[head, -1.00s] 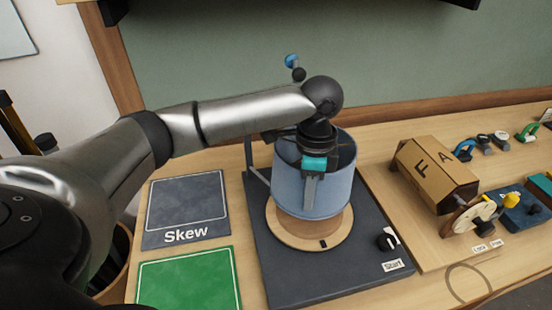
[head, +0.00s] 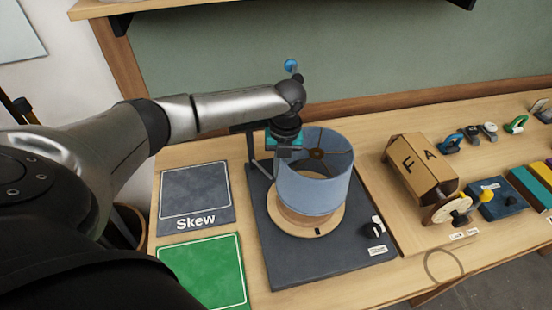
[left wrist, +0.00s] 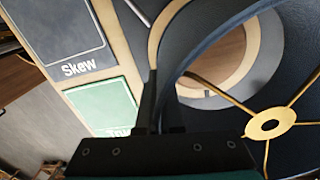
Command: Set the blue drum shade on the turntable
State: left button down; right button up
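The blue drum shade (head: 312,192) is over the round wooden turntable (head: 283,220) and looks slightly right of its middle. Whether its lower rim touches the turntable everywhere is unclear. The left wrist view shows the shade's brass spider (left wrist: 268,125) and part of the turntable (left wrist: 158,45) through and beside it. My left gripper (head: 280,163) is at the shade's left rim. In the left wrist view its dark fingers (left wrist: 160,100) are close together beside the rim; whether they clasp it is unclear. My right gripper is out of view.
A dark base (head: 330,262) with a knob (head: 372,228) carries the turntable. A grey Skew panel (head: 195,195) and a green panel (head: 205,270) lie to the left.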

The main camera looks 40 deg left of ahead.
pick_arm(q)
jog(key=a+m, duration=0.1)
jog(key=b, duration=0.5)
send_over(276, 197)
jog(key=shift+m, duration=0.3)
notch_tip(276, 197, down, 5)
jog(key=shift+s+r, duration=0.1)
jog(key=shift+r, duration=0.1)
jog(key=shift+f, duration=0.95)
jog(key=shift+p, duration=0.4)
dwell(0.3)
jog(key=shift+f, duration=0.3)
dwell(0.7)
jog(key=c, duration=1)
grip_release()
jog(key=shift+o, duration=0.4)
jog(key=o, duration=0.4)
